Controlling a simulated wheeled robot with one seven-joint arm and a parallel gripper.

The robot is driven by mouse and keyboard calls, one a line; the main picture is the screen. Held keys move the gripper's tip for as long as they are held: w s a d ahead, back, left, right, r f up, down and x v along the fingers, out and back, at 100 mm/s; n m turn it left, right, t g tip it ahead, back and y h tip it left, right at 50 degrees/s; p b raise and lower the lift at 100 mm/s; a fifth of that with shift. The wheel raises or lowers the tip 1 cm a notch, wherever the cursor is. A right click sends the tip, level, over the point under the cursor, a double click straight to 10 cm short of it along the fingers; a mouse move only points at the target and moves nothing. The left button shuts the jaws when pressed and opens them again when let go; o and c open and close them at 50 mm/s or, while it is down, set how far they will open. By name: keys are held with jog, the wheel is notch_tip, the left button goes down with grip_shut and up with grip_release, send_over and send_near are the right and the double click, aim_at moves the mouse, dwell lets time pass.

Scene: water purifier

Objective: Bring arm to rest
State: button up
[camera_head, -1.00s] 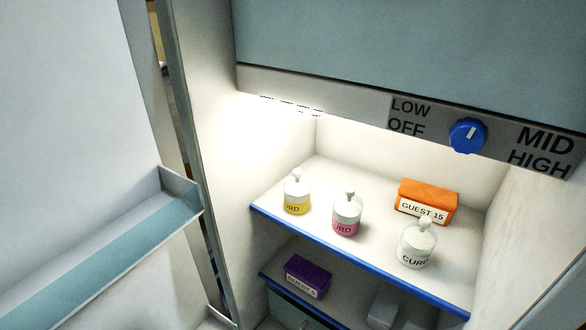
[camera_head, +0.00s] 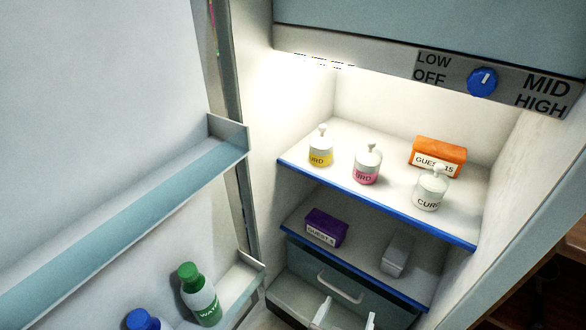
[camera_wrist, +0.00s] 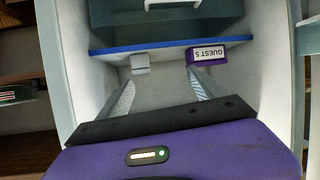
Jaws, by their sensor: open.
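My gripper (camera_wrist: 160,76) is open in the wrist view, with its two fingers apart and nothing between them. Its white fingertips also show at the bottom edge of the head view (camera_head: 346,316), in front of the drawer (camera_head: 370,310). Beyond the fingers, the wrist view shows a purple "GUEST 5" box (camera_wrist: 206,54) upside down and a small grey box (camera_wrist: 140,64). In the head view, the purple box (camera_head: 326,228) and grey box (camera_head: 397,254) sit on the lower fridge shelf. The rest of my arm is hidden in the head view.
The upper shelf (camera_head: 300,161) holds yellow (camera_head: 320,146), pink (camera_head: 367,165) and white (camera_head: 431,190) bottles and an orange box (camera_head: 438,154). The open door (camera_head: 90,110) at left holds green-capped (camera_head: 197,293) and blue-capped (camera_head: 143,319) bottles. A blue knob (camera_head: 482,81) is above.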

jog(key=a+n+t+y, duration=0.1)
jog(key=a+n+y, duration=0.4)
jog(key=a+y, duration=0.1)
jog(key=s+d+r+n+t+y, duration=0.1)
jog(key=s+r+n+y, duration=0.2)
jog(key=s, duration=0.5)
jog(key=s+d+r+m+h, duration=0.1)
jog(key=s+d+r, duration=0.2)
jog(key=s+d, duration=0.3)
jog(key=s+d+r+m+t+h, duration=0.1)
jog(key=s+d+r, duration=0.2)
jog(key=s, duration=0.4)
jog(key=s+d+r+m+h, duration=0.1)
jog(key=s+d+r+m, duration=0.1)
jog(key=s+d+r, duration=0.4)
notch_tip(320, 180, up, 19)
jog(key=a+p, duration=0.1)
jog(key=p, duration=2)
jog(key=shift+s+a+f+p, duration=0.2)
jog(key=shift+s+a+p, duration=0.05)
jog(key=shift+s+p, duration=0.2)
